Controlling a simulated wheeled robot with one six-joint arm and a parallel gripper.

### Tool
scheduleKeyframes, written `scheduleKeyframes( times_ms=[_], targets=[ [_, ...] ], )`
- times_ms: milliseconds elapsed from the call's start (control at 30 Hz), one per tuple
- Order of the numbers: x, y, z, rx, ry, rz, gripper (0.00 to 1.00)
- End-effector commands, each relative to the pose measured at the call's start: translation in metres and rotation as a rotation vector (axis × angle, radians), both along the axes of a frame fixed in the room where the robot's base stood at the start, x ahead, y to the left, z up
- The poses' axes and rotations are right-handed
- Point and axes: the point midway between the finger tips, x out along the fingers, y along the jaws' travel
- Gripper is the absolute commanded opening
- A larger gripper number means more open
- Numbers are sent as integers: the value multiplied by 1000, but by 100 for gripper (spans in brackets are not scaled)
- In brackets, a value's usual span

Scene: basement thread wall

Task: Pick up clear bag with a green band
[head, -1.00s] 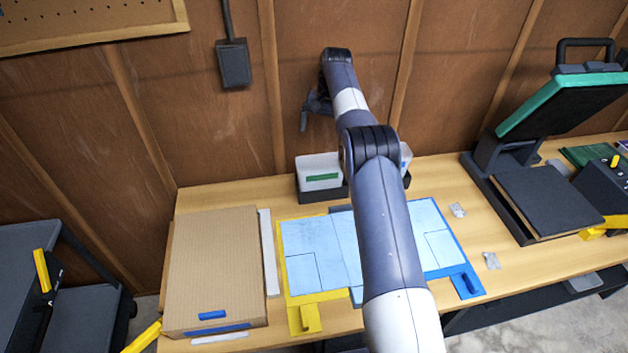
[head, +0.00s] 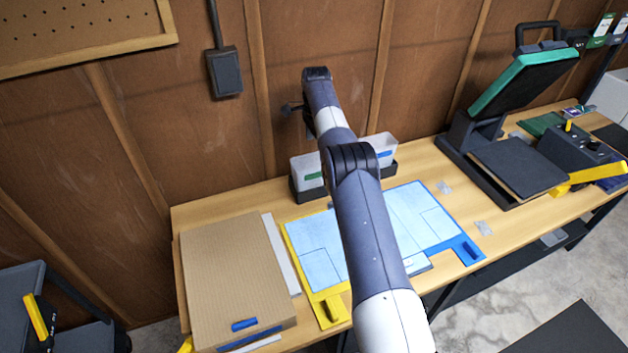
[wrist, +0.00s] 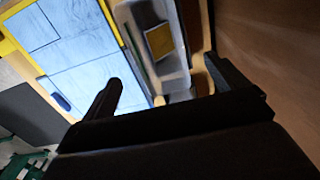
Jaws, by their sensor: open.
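No clear bag with a green band can be made out for sure. A whitish bin with a green label (head: 306,171) stands in a black holder at the back of the table, partly behind my arm. In the wrist view a pale bin (wrist: 176,70) holds a yellow-brown square (wrist: 160,41); I cannot tell if this is a bag. My gripper (head: 298,116) is above and behind the green-labelled bin, near the wall.
A bin with a blue label (head: 382,148) stands to the right. Two small clear packets (head: 443,187) (head: 483,228) lie on the table, no band visible. A yellow-and-blue board (head: 327,310) lies in front, a cardboard box (head: 232,275) left, a press (head: 515,165) right. The wall is close behind.

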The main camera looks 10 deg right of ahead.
Motion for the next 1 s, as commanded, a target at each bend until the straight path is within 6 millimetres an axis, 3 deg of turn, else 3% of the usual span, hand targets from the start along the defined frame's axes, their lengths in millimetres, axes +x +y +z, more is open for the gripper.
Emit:
scheduleKeyframes(
  times_ms=[400, 667, 1000],
  targets=[
    [-1, 1, -49, 1, 2, 3, 93],
    [-1, 2, -61, 1, 3, 3, 93],
    [-3, 4, -101, 1, 1, 3, 93]
  ],
)
